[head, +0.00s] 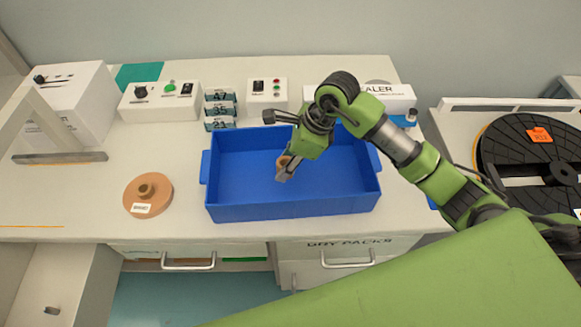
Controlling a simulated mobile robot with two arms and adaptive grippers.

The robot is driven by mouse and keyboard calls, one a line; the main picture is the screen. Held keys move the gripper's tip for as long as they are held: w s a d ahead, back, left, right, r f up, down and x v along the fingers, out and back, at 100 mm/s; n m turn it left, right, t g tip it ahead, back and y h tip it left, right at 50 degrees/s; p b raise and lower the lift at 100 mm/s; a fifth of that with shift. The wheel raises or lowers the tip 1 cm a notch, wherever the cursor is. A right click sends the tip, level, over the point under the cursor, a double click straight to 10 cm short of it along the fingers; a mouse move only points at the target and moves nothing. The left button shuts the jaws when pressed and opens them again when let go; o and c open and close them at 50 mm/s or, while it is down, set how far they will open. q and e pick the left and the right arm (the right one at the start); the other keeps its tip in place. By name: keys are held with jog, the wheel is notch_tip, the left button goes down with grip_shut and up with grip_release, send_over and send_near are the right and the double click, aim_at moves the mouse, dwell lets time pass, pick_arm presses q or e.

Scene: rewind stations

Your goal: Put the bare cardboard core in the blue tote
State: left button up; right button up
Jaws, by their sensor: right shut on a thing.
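The blue tote (294,211) stands on the counter, open at the top. My right gripper (284,171) points down into the tote's opening, near its middle. It is shut on a small brown piece, which looks like the cardboard core (283,161). The fingers hide most of it, and I cannot tell whether it touches the tote floor. No other thing shows inside the tote. My left gripper is not in view.
A brown disc with a raised hub and a label (148,190) lies left of the tote. Small boxes (220,110) and white control boxes (160,101) stand behind. A large black reel (525,145) is at the right. The counter's front left is clear.

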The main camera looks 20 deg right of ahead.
aim_at(291, 180)
jog(key=shift+w+d+f, duration=0.2)
jog(key=shift+d+f, duration=0.25)
jog(key=shift+f, duration=0.15)
jog(key=f, duration=0.1)
jog(key=f+p, duration=0.2)
jog(key=shift+w+d+f, duration=0.2)
jog(key=shift+d+f, duration=0.15)
jog(key=shift+f, duration=0.05)
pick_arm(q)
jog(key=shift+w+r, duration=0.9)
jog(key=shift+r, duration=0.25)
pick_arm(e)
jog(key=shift+f, duration=0.1)
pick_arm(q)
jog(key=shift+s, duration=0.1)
pick_arm(e)
jog(key=shift+f, duration=0.15)
jog(key=o, duration=0.9)
jog(key=shift+c, duration=0.2)
pick_arm(q)
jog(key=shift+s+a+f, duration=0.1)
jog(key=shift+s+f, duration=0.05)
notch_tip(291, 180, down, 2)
jog(key=shift+b, duration=1.2)
pick_arm(e)
jog(key=v, duration=1.2)
